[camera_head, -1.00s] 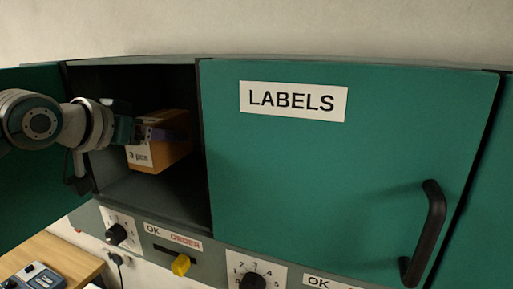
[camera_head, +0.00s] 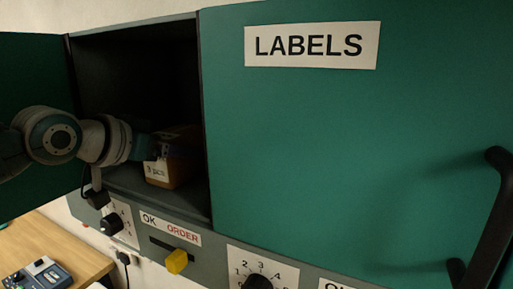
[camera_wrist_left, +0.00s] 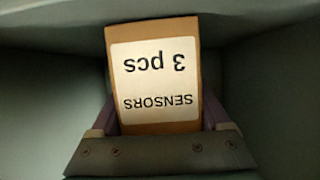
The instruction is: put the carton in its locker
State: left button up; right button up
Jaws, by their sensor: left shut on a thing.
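The carton (camera_head: 183,160) is a brown-orange box with a white label, inside the open locker (camera_head: 140,62) at the left of the head view. In the left wrist view the carton (camera_wrist_left: 154,29) fills the middle, and its label reads "SENSORS 3 pcs" upside down. My left gripper (camera_head: 158,146) reaches into the locker and is shut on the carton. In the left wrist view the gripper's fingers (camera_wrist_left: 160,118) lie on both sides of the carton. I cannot tell whether the carton touches the locker floor. My right gripper is not in view.
The locker's open green door (camera_head: 32,85) stands at the left. A closed green door (camera_head: 330,140) marked "LABELS", with a black handle (camera_head: 489,215), fills the right. Below are dials (camera_head: 111,223) and a yellow lever (camera_head: 177,262). A wooden table (camera_head: 62,243) is at lower left.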

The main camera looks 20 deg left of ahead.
pick_arm(q)
jog(key=o, duration=1.4)
jog(key=shift+o, duration=0.2)
jog(key=shift+r, duration=0.1)
jog(key=shift+s, duration=0.55)
jog(key=d+b+v, duration=0.1)
jog(key=b+v, duration=0.3)
jog(key=v, duration=0.7)
jog(key=s+d+f+g, duration=0.3)
jog(key=s+f, duration=0.3)
jog(key=f, duration=0.2)
jog(key=s+d+f+g, duration=0.3)
jog(key=s+d+f, duration=0.15)
jog(key=f, duration=0.45)
jog(key=s+d+f+g, duration=0.2)
jog(key=s+d, duration=0.1)
jog(key=s, duration=0.2)
jog(key=s+d+f+m+g+y, duration=0.1)
jog(key=s+d+f, duration=0.1)
jog(key=s, duration=0.4)
jog(key=shift+d+g, duration=0.4)
jog(key=shift+d, duration=0.2)
